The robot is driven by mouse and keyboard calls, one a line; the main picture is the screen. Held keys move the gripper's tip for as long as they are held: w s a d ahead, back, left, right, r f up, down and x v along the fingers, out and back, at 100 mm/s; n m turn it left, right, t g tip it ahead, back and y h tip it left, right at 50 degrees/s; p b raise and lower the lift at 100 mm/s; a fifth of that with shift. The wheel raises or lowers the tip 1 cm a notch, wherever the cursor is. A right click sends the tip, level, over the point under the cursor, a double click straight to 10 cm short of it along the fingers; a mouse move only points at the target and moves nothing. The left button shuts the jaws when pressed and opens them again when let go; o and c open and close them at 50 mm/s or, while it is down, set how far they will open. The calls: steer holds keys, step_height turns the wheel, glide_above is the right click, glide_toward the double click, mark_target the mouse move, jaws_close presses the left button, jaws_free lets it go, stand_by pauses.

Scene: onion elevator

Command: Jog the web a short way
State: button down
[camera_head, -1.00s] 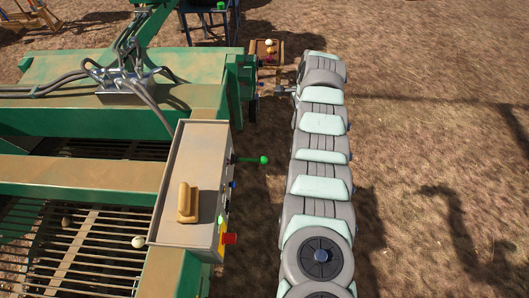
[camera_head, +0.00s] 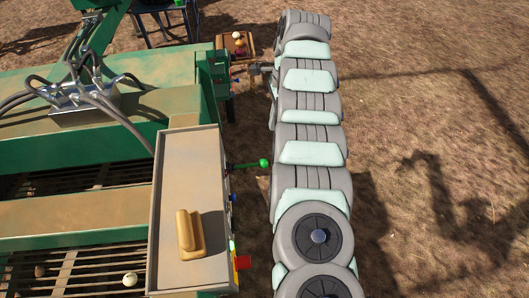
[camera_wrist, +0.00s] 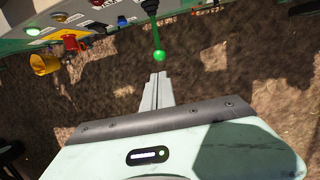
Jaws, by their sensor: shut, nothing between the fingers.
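The green-knobbed lever (camera_head: 264,163) sticks out from the side of the control box (camera_head: 160,185). In the wrist view its green ball (camera_wrist: 158,56) hangs just past my gripper (camera_wrist: 158,77). The fingers are shut and empty, with a small gap showing between their tips and the ball. In the head view I cannot clearly make out my fingers beside the arm. The slatted web (camera_head: 72,262) runs under the green frame at lower left. A pale onion (camera_head: 130,279) and a darker round one (camera_head: 40,270) lie on it.
A tan wooden-looking brush or block (camera_head: 188,234) lies on the control box. Bare ground lies right.

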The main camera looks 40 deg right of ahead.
mark_target(264, 160)
steer(key=p+x, duration=0.2)
steer(key=x, duration=1.2)
steer(key=shift+w, duration=0.15)
steer(key=shift+f, duration=0.1)
